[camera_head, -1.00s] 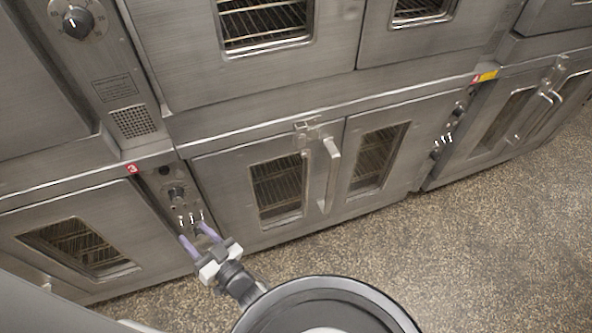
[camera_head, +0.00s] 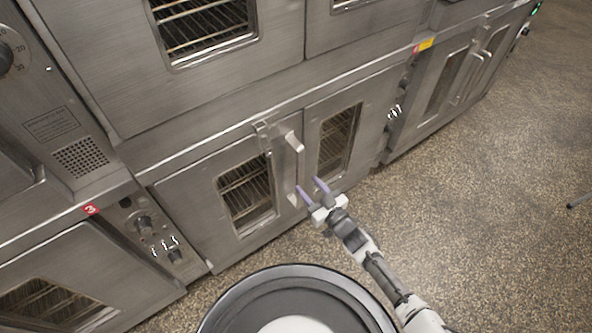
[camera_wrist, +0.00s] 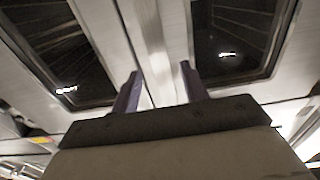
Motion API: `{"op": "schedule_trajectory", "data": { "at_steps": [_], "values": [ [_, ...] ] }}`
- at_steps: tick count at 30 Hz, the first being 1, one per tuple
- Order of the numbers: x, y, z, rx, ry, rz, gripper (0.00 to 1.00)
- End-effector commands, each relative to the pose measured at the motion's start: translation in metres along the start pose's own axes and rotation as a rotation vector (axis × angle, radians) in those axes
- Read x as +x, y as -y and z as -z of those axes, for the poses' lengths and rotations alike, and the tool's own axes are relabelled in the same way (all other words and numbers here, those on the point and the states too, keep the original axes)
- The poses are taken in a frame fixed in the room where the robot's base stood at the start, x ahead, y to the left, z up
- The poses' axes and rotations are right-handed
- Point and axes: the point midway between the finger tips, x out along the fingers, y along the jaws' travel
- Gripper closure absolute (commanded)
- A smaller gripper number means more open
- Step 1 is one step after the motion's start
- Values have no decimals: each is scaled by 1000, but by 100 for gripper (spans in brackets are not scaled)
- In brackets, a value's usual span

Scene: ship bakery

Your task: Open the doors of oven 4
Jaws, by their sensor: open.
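The middle lower steel oven has two closed doors, a left door (camera_head: 172,188) and a right door (camera_head: 367,125), each with a window showing racks. A red label (camera_head: 416,49) sits above its right-hand controls; its number is too small to read. An upright handle (camera_head: 295,148) stands near the seam between the doors. My gripper (camera_head: 310,187) is open and empty near the handle's lower end; I cannot tell if it touches. In the wrist view, my gripper's fingers (camera_wrist: 160,82) point at a pale upright strip (camera_wrist: 150,40) between two dark windows.
A red label 3 (camera_head: 91,209) sits above a control panel (camera_head: 150,235) on the left. Upper ovens (camera_head: 90,60) stand above. Another oven with handles (camera_head: 470,65) stands to the right. The speckled floor (camera_head: 480,190) is open at right.

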Motion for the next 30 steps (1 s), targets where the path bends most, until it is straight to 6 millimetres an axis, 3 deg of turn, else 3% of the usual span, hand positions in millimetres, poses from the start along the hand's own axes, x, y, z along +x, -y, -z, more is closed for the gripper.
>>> {"op": "schedule_trajectory", "data": {
  "at_steps": [3,10,24,30],
  "values": [
    [27,2,2,0,0,3,55],
    [59,1,0,1,1,2,55],
    [70,0,-1,0,2,-1,55],
    [70,0,-1,0,2,0,80]
  ]
}}
